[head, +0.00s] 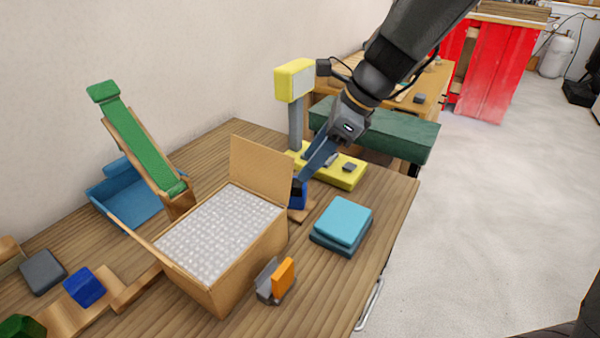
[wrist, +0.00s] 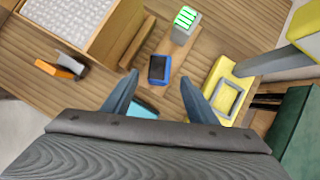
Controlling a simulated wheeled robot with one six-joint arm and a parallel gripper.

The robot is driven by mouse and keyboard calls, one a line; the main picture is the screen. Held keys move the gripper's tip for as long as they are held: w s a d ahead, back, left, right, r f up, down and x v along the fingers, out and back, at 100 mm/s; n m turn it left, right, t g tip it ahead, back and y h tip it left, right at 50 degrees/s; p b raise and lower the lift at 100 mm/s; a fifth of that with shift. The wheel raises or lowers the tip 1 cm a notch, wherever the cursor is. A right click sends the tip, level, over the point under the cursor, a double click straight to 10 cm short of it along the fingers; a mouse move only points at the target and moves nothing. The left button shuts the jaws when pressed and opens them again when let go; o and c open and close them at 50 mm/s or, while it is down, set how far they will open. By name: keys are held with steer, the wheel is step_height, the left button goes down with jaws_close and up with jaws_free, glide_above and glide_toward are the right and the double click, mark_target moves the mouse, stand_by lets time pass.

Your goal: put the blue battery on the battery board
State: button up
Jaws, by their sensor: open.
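The blue battery (wrist: 159,68), a small blue block with a dark top face, stands upright in the wrist view. In the head view it (head: 298,199) is partly hidden behind my gripper and the cardboard box. In the head view a corner of the board (head: 301,214) shows at the battery's foot. My gripper (wrist: 159,80) is open, its fingers either side of the battery in the picture. I cannot tell whether they touch it.
A cardboard box (head: 184,277) with an open flap stands to the left. A yellow stand (head: 345,177) is behind, cyan pads (head: 342,220) lie right, and an orange and grey piece (head: 283,275) is in front. Another blue block (head: 85,287) sits far left.

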steer(key=s+d+f+n+h, duration=0.1)
steer(key=s+d+n, duration=0.1)
steer(key=d+n, duration=0.1)
steer(key=s+d+f+n+h, duration=0.1)
steer(key=s+d+n, duration=0.1)
steer(key=d+n, duration=0.1)
steer(key=s+d+f+n+h, duration=0.1)
steer(key=s+d+f+n, duration=0.1)
steer(key=d, duration=0.3)
steer(key=shift+s+d+f+n, duration=0.15)
steer(key=shift+d+n, duration=0.1)
steer(key=shift+n, duration=0.45)
steer(key=s+d+f+n+h, duration=0.3)
steer(key=d+n, duration=0.4)
steer(key=n, duration=0.3)
steer(key=s+f, duration=0.1)
steer(key=s, duration=0.1)
steer(key=shift+s+d, duration=0.3)
steer(key=shift+s, duration=0.05)
